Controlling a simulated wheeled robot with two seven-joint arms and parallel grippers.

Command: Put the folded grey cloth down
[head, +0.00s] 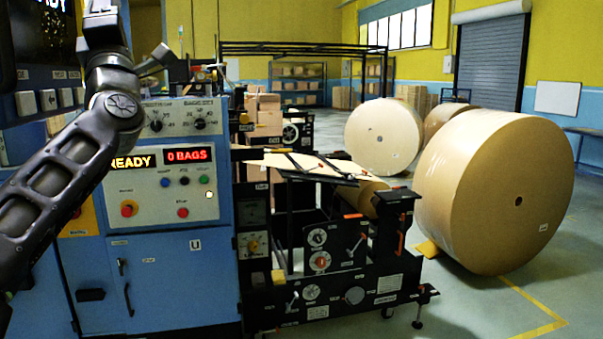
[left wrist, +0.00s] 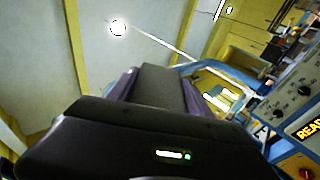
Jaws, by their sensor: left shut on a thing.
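My left gripper (left wrist: 160,78) is shut on the folded grey cloth (left wrist: 194,96). In the left wrist view the cloth shows as purplish-grey strips on both sides of the dark finger, which hides its middle. The gripper and cloth are raised, with the blue machine panel at the right of that view. In the head view my left arm rises from the lower left in front of the blue machine (head: 185,265). The cloth cannot be made out clearly there. My right gripper is in neither view.
The machine's control panel has lit displays (head: 186,155) and buttons. A black-framed unit (head: 345,265) with a sloped brown sheet (head: 300,163) adjoins it. Large kraft rolls (head: 495,190) stand at the right on open floor, near yellow floor lines.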

